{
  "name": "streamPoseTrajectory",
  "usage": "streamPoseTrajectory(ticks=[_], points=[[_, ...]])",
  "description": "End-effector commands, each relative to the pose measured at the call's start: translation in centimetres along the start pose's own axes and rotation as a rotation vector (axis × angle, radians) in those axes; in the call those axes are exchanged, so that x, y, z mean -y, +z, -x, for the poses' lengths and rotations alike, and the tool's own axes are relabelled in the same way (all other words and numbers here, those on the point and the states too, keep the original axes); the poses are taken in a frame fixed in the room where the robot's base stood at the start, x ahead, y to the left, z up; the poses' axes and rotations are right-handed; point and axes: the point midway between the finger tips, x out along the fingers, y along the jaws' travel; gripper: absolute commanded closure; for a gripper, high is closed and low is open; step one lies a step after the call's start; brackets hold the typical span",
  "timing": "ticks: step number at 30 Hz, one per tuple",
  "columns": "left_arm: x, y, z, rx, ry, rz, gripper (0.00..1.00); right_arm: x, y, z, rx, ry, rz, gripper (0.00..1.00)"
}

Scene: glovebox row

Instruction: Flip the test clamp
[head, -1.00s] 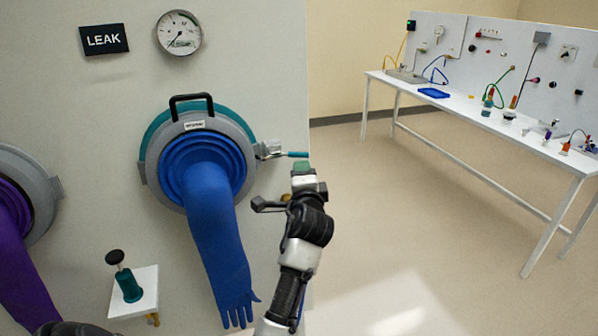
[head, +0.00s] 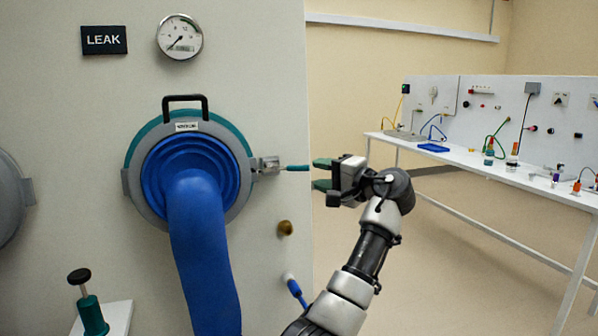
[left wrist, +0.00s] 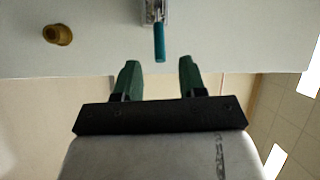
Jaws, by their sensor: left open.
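The test clamp (head: 269,165) is a small metal latch on the right side of the grey ring around the blue glove port (head: 190,172). Its teal handle (head: 297,168) points right, out from the ring. In the left wrist view the handle (left wrist: 159,42) lies centred ahead of the fingertips. My left gripper (head: 319,174) is open, its green fingers pointing left at the handle's free end. A small gap seems to remain between them, and nothing is held. My right gripper is out of view.
A black-topped teal plunger (head: 90,312) stands on a white shelf at lower left. A brass knob (head: 285,228) sits on the panel below the clamp. A gauge (head: 180,37) and LEAK sign (head: 104,40) are above. A white bench (head: 480,170) stands far right; floor between is clear.

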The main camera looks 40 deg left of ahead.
Motion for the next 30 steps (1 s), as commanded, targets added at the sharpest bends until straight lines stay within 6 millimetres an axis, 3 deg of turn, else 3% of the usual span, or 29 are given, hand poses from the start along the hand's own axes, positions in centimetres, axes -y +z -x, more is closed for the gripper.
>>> streamPoseTrajectory(ticks=[3, 10, 23, 30], points=[[0.1, 0.0, -2.5, 0.002, 0.000, -0.002, 0.59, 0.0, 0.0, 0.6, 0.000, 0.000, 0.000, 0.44], [0.0, 0.0, -6.0, 0.000, 0.001, -0.003, 0.59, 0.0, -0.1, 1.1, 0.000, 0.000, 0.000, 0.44], [-0.1, 0.0, -7.2, -0.003, 0.001, 0.000, 0.59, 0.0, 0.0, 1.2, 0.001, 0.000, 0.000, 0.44], [-0.1, 0.0, -7.2, -0.003, 0.001, -0.001, 0.93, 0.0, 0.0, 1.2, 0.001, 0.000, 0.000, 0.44]])
